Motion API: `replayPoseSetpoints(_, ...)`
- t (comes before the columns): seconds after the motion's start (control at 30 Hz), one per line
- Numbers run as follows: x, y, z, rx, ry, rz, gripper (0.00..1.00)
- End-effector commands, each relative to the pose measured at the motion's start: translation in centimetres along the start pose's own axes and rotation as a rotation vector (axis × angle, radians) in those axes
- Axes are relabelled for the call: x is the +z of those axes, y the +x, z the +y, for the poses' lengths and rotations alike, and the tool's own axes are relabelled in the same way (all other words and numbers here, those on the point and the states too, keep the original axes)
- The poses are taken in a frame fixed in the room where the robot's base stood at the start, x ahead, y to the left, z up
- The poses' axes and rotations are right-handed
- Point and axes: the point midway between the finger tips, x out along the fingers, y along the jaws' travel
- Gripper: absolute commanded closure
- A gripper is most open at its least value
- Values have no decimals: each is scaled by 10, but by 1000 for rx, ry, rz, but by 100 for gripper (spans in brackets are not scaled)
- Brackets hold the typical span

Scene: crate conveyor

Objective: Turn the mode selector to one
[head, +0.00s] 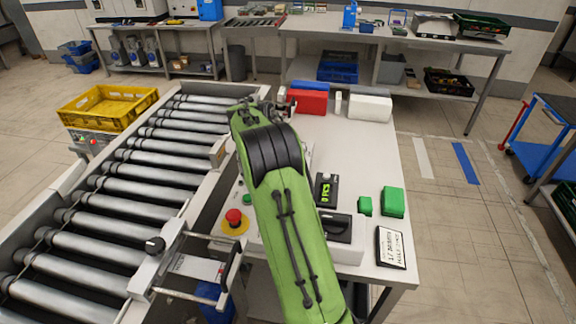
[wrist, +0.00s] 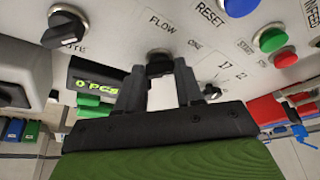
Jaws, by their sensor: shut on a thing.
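The mode selector (wrist: 158,55), a black knob on a pale control panel (wrist: 110,40), is at the upper middle of the wrist view. Labels reading FLOW and ONE are printed beside it. My gripper (wrist: 160,74) has its two dark fingers on either side of the knob and is shut on it. The fingers cover part of the knob, so I cannot tell exactly which label its pointer faces. In the head view my green arm hides the gripper and the selector.
Another black rotary knob (wrist: 65,28) is at the panel's upper left. Blue (wrist: 239,6), green (wrist: 272,40) and red (wrist: 285,57) buttons are to the right. A black counter display (wrist: 95,76) stands nearby. In the head view, a red emergency stop (head: 234,217) is beside my arm.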

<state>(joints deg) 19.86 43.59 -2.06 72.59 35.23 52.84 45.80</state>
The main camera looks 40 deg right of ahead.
Motion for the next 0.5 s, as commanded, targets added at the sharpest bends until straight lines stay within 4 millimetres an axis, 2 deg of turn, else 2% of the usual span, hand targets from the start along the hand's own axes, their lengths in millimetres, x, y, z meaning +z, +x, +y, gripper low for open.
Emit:
replayPoseSetpoints(0.23, -1, -1, -1, -3, 0, 1, 94)
replayPoseSetpoints(0.27, -1, -1, -1, -3, 0, 1, 59)
replayPoseSetpoints(0.4, 0, 0, 0, -2, 0, 1, 38)
replayPoseSetpoints(0.5, 0, 0, 0, -2, -1, 1, 38)
